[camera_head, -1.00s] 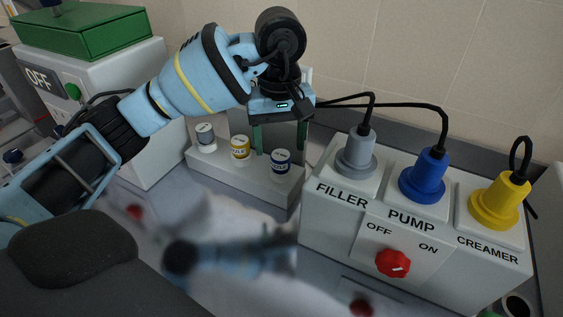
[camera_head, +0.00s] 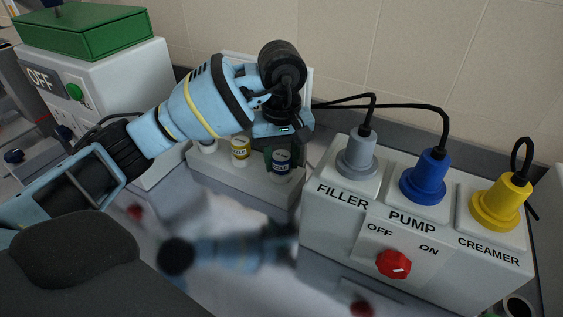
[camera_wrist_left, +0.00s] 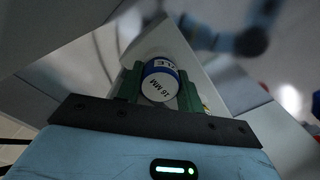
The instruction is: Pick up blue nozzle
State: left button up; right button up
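The blue nozzle (camera_head: 281,166), a small cylinder with a blue band and white label, stands upright at the right end of a pale rack (camera_head: 232,178). In the left wrist view the nozzle (camera_wrist_left: 160,82) shows its white end marked "16 MM" between two green fingers. My left gripper (camera_head: 279,152) is around it from behind, and the fingers look pressed against its sides. In the left wrist view the gripper (camera_wrist_left: 160,92) leaves no clear gap beside it. The yellow-banded nozzle (camera_head: 240,148) and a grey one (camera_head: 207,146) stand to its left. My right gripper is not in view.
Right of the rack stands a white control box (camera_head: 325,215) with grey, blue and yellow plugs and a red knob (camera_head: 393,264). A white cabinet (camera_head: 125,85) with a green case (camera_head: 85,32) stands at left. The shiny counter in front is clear.

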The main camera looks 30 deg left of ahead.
aim_at(278, 156)
pick_arm(q)
jog(key=c, duration=0.4)
jog(key=shift+r, duration=0.5)
jog(key=r, duration=0.2)
jog(key=shift+s+a+r, duration=0.15)
jog(key=shift+s+r, duration=0.15)
jog(key=s+a, duration=0.1)
jog(key=s, duration=0.3)
jog(key=s+a+r+b, duration=0.1)
jog(key=s+a, duration=0.1)
jog(key=s, duration=0.3)
jog(key=s+a, duration=0.2)
jog(key=s, duration=0.3)
jog(key=shift+s+r, duration=0.2)
jog(key=shift+s, duration=0.05)
